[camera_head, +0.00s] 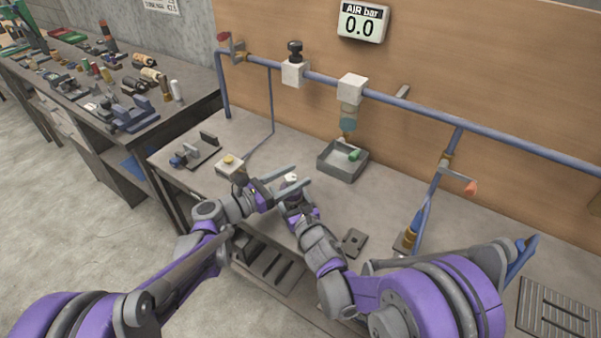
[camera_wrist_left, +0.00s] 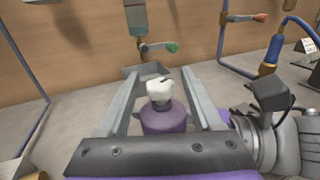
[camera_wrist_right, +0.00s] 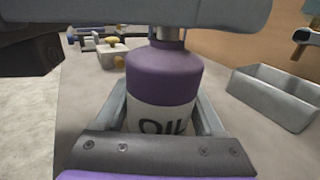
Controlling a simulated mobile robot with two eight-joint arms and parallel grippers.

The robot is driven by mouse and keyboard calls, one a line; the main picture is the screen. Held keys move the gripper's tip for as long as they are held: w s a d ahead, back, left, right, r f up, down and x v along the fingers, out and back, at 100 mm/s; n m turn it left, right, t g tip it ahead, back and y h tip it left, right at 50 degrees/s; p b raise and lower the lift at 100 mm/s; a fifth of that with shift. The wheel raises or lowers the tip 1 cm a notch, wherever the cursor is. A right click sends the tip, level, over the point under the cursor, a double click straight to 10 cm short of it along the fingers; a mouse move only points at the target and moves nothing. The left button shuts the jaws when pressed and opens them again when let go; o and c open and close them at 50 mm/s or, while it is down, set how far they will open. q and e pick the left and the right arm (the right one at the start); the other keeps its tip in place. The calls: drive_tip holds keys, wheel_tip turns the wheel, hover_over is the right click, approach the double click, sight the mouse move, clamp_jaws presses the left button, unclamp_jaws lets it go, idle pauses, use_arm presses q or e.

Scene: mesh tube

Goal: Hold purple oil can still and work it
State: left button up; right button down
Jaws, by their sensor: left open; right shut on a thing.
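The purple oil can (camera_wrist_right: 165,85) stands upright in the right wrist view, with a white label reading "OIL". My right gripper (camera_wrist_right: 165,115) is shut on its body, with one finger on each side. In the left wrist view the can's purple shoulder (camera_wrist_left: 165,120) and white top (camera_wrist_left: 159,90) show between the fingers of my left gripper (camera_wrist_left: 158,95). That gripper is open, its fingers apart from the can on both sides. In the head view my left gripper (camera_head: 285,184) reaches over the can's white top (camera_head: 291,178), and the rest of the can is mostly hidden by my right gripper (camera_head: 293,200).
A grey metal tray (camera_head: 342,162) stands behind, under a valve with a green handle (camera_head: 354,154). A block with a yellow button (camera_head: 230,167) is at left. Blue pipes run along the wooden back wall. A small dark plate (camera_head: 354,242) lies at right.

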use_arm(q)
drive_tip(key=shift+x, duration=1.2)
clamp_jaws()
